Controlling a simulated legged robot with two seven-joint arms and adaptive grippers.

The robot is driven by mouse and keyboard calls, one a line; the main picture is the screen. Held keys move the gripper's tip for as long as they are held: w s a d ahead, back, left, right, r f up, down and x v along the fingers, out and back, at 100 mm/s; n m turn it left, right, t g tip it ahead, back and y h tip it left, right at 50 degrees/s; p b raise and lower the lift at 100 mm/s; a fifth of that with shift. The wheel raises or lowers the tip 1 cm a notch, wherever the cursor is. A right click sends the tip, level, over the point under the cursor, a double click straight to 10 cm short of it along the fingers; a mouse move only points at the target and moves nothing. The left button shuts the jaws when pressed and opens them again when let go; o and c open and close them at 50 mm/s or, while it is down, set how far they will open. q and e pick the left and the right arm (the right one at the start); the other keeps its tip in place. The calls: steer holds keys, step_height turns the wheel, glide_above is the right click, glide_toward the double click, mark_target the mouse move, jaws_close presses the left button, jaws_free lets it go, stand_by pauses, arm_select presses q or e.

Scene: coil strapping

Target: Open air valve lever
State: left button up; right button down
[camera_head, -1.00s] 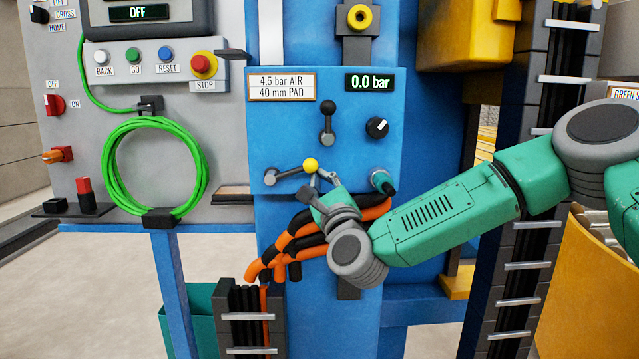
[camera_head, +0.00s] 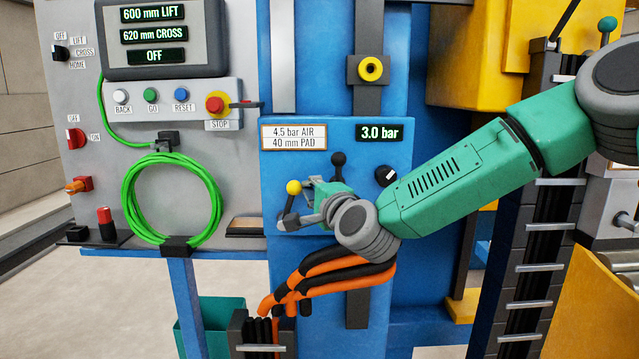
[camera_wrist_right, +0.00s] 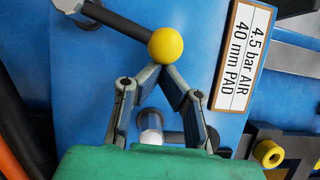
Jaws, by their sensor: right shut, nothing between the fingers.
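The air valve lever (camera_head: 290,204) has a yellow ball knob (camera_head: 293,187) and stands nearly upright above its grey pivot on the blue panel (camera_head: 350,128). In the right wrist view the yellow ball (camera_wrist_right: 166,46) sits at the end of its dark lever arm (camera_wrist_right: 118,22). My right gripper (camera_head: 307,183) is just right of the ball. Its fingertips (camera_wrist_right: 160,76) meet right by the ball, shut and empty; I cannot tell whether they touch it. The pressure display (camera_head: 379,133) reads 3.0 bar. My left gripper is not in view.
A black-knobbed lever (camera_head: 338,160) and a dial (camera_head: 386,176) are close to my right forearm. A label plate (camera_head: 293,137) is above the lever. Orange and black hoses (camera_head: 325,275) hang below my wrist. A green cable coil (camera_head: 172,200) and the stop button (camera_head: 215,104) are left.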

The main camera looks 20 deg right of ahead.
steer(key=shift+w+a+r+n+g+p, duration=0.15)
steer(key=shift+a+r+n+g+p, duration=0.15)
steer(key=shift+a+n+p, duration=0.5)
steer(key=shift+w+a+r+n+g+p, duration=0.15)
steer(key=shift+a+r+n+g+p, duration=0.15)
steer(key=shift+a+n+p, duration=0.4)
steer(key=shift+d, duration=0.25)
steer(key=shift+w+d, duration=0.1)
steer(key=shift+d, duration=0.05)
